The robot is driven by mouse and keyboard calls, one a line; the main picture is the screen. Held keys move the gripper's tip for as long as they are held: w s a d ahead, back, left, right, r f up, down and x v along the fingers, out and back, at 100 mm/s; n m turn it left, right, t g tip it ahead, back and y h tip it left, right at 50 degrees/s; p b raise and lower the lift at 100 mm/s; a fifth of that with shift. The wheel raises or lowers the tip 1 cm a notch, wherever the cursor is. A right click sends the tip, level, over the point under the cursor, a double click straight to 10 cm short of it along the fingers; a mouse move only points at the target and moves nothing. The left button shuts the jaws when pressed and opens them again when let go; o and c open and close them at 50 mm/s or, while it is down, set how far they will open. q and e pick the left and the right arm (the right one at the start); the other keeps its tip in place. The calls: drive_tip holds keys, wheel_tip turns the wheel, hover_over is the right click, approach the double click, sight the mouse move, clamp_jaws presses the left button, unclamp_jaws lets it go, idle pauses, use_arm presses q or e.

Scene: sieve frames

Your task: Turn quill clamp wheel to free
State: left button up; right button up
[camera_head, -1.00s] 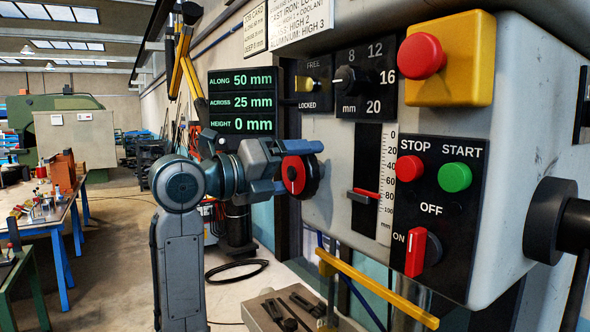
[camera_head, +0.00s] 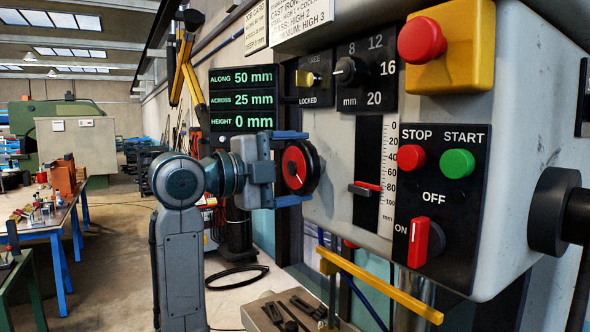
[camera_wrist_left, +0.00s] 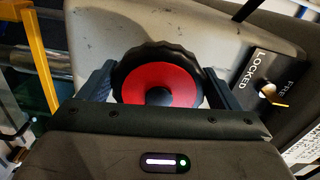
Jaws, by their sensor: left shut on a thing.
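The clamp wheel is a black knurled wheel with a red face (camera_head: 294,168) and a white mark pointing down and slightly right. It stands on the left side of the grey machine head. My left gripper (camera_head: 291,168) has one blue finger above the wheel and one below, shut on its rim. In the left wrist view the wheel (camera_wrist_left: 158,85) sits between both fingers. A FREE/LOCKED plate with a yellow pointer (camera_head: 308,79) is above the wheel; the pointer's exact reading is unclear, and it also shows in the wrist view (camera_wrist_left: 272,95). My right gripper is out of view.
A black display (camera_head: 243,99) hangs behind my left wrist. Right of the wheel are a depth scale with a red pointer (camera_head: 367,187) and a STOP/START panel (camera_head: 437,205). A yellow bar (camera_head: 385,285) juts out below. Open floor lies to the left.

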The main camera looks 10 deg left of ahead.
use_arm(q)
drive_tip(key=n, duration=0.2)
drive_tip(key=shift+f+n, duration=0.15)
drive_tip(key=shift+n, duration=0.25)
drive_tip(key=n, duration=0.3)
drive_tip(key=shift+d+f+n, duration=0.1)
drive_tip(key=shift+f+n, duration=0.05)
drive_tip(key=shift+n, duration=0.15)
drive_tip(key=n, duration=0.3)
drive_tip(key=shift+s+n, duration=0.15)
drive_tip(key=shift+n, duration=0.15)
drive_tip(key=n+p, duration=0.1)
drive_tip(key=n, duration=0.2)
drive_tip(key=shift+d+f+n, duration=0.1)
drive_tip(key=shift+d+n, duration=0.05)
drive_tip(key=shift+n, duration=0.25)
drive_tip(key=n+p, duration=0.2)
drive_tip(key=n, duration=0.1)
drive_tip(key=shift+s+d+n, duration=0.1)
drive_tip(key=shift+s+n, duration=0.1)
drive_tip(key=shift+n, duration=0.1)
drive_tip(key=n+p, duration=0.1)
drive_tip(key=n, duration=0.1)
drive_tip(key=shift+d+n, duration=0.1)
drive_tip(key=shift+n, duration=0.3)
drive_tip(key=n+p, duration=0.4)
drive_tip(key=n, duration=0.1)
drive_tip(key=shift+s+d, duration=0.1)
drive_tip(key=shift+s, duration=0.1)
drive_tip(key=shift+n, duration=0.3)
